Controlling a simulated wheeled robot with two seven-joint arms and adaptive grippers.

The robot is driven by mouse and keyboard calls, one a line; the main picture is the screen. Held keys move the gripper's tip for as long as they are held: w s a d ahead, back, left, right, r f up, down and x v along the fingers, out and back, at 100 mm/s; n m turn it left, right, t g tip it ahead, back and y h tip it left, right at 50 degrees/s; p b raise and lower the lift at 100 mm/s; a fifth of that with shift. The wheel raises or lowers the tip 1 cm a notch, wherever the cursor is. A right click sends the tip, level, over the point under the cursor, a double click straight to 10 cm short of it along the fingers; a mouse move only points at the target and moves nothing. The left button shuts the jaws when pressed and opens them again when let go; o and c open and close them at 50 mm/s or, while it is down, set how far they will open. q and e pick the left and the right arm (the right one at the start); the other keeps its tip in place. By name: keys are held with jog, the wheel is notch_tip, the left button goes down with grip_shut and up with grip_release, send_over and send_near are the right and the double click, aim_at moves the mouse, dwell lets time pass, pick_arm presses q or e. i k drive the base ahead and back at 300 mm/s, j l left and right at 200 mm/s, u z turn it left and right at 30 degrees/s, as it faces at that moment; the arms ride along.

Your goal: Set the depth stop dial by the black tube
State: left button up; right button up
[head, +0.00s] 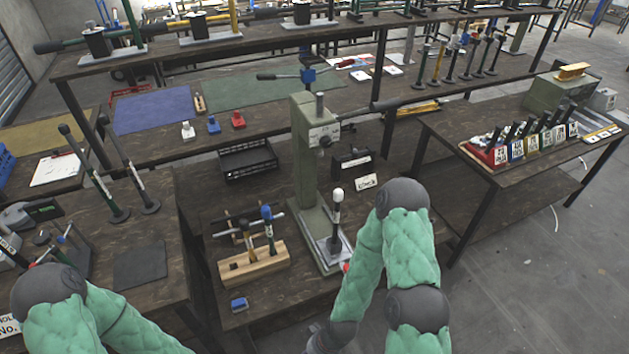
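A grey-green rivet press (306,165) stands on the middle bench, with a pale scale plate (323,134) and a small dark round part (325,142) on its head. I cannot clearly make out the depth stop dial. A tool with a white cap and a dark tube (336,222) stands upright on the plate at the press base. I cannot tell if this is the black tube. My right arm bends down in front of the press; its wrist is at the bottom edge and its fingers are not visible. My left arm is at lower left, its gripper out of frame.
A wooden block (252,264) with upright tools and a blue clamp piece (239,304) lie left of the press. A rack of labelled tools (490,155) stands on the right bench.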

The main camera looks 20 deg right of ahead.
aim_at(325, 142)
jog(key=k+j+z, duration=0.1)
jog(key=j+z, duration=0.25)
jog(key=k+j+z, duration=0.15)
jog(key=j+z, duration=0.2)
jog(key=k+j+z, duration=0.15)
jog(key=j+z, duration=0.15)
jog(key=k+j+z, duration=0.35)
jog(key=i+j, duration=0.05)
jog(key=i, duration=0.05)
